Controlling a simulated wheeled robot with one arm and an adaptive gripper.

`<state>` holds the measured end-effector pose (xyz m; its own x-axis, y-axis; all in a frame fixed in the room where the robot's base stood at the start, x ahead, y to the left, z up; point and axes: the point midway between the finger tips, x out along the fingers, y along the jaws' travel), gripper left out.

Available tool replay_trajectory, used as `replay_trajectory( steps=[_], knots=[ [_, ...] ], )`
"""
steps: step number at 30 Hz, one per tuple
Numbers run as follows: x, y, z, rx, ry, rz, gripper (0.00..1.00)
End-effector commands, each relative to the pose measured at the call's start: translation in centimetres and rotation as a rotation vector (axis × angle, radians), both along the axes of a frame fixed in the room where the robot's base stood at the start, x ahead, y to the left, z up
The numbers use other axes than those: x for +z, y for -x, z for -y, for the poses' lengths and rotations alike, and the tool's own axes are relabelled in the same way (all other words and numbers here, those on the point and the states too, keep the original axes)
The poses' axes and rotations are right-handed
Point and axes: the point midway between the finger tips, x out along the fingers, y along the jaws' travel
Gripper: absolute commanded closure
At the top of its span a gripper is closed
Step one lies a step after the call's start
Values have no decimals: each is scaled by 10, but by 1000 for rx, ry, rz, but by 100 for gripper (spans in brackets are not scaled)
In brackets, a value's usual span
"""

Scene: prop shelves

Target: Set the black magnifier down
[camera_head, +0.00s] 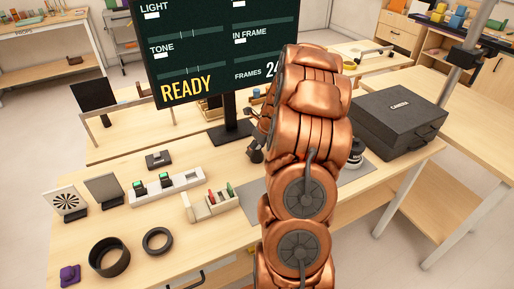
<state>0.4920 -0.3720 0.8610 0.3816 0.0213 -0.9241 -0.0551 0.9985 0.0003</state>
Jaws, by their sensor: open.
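My copper arm covers the middle of the table. My gripper (256,147) shows only as a dark part at the arm's left edge, next to the monitor stand, and is mostly hidden behind the arm. It is open. I cannot make out the black magnifier for certain; it may be behind my arm. A grey mat (352,187) lies on the table (215,243), partly covered by my arm. A small black and white round object (355,153) stands at its far right side.
Two black rings, one large (93,266) and one small (147,245), lie at front left, near a purple item (69,275). A white switch block (180,184) and a tray (211,207) stand behind. A black case (400,122) is at right; a monitor (215,50) stands behind.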

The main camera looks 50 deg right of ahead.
Motion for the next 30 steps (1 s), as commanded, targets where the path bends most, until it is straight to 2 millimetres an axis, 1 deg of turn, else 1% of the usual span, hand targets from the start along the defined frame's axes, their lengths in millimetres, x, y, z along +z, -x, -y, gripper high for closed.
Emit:
replay_trajectory(
  steps=[5, 18, 21, 25, 30],
  knots=[
    [15, 6, 2, -2, 3, 3, 41],
    [83, 33, 4, -3, 7, 5, 41],
    [95, 39, 4, -1, 5, 3, 41],
    [105, 43, 4, -2, 4, 1, 41],
    [111, 46, 3, 0, 1, 0, 41]
  ],
)
